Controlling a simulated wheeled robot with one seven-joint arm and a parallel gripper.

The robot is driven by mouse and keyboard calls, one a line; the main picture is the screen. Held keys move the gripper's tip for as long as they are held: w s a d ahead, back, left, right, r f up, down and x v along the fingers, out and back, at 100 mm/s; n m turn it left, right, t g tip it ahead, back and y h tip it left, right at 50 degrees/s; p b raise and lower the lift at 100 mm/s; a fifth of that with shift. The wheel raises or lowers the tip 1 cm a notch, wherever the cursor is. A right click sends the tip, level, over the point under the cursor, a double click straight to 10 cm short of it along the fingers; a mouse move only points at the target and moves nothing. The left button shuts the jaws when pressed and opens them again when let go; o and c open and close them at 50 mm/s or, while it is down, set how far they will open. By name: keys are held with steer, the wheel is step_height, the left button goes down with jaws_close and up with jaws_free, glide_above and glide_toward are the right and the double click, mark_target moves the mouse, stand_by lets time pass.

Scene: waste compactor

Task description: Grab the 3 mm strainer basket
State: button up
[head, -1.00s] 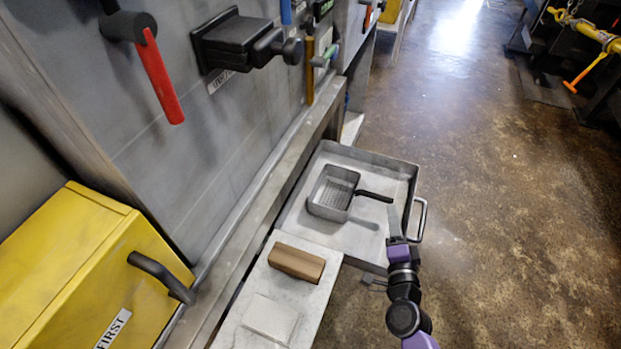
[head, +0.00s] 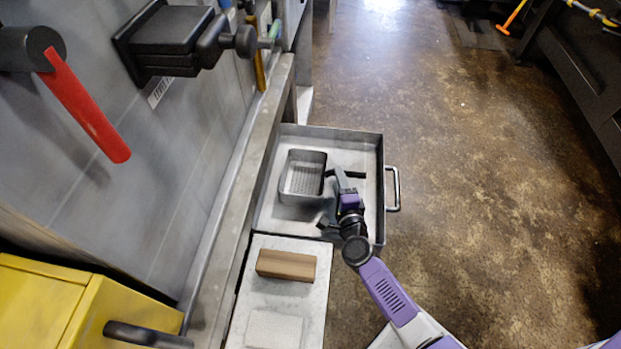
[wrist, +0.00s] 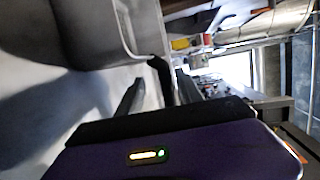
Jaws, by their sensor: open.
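The strainer basket (head: 303,176) is a grey metal box with a perforated bottom. It sits inside a shallow metal tray drawer (head: 371,150), towards its left side. Its black handle (head: 357,175) points right. My gripper (head: 341,178) is open over the drawer, at the handle just right of the basket. In the wrist view, the dark handle (wrist: 161,78) shows between my two spread fingers, and the basket's wall (wrist: 128,28) is beyond at upper left. I cannot tell whether a finger touches the handle. My gripper partly hides the handle in the head view.
A white ledge (head: 287,297) in front of the drawer holds a brown block (head: 286,265) and a pale flat pad (head: 273,329). The grey machine wall with a red lever (head: 88,115) stands left. A yellow box (head: 60,310) is at lower left.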

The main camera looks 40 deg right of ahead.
steer(key=x, duration=0.5)
steer(key=shift+w+d+r+b, duration=0.3)
steer(key=shift+w+b, duration=0.05)
steer(key=shift+b, duration=0.05)
steer(key=shift+c, duration=0.2)
jaws_close()
steer(key=shift+r, duration=0.1)
stand_by(0.8)
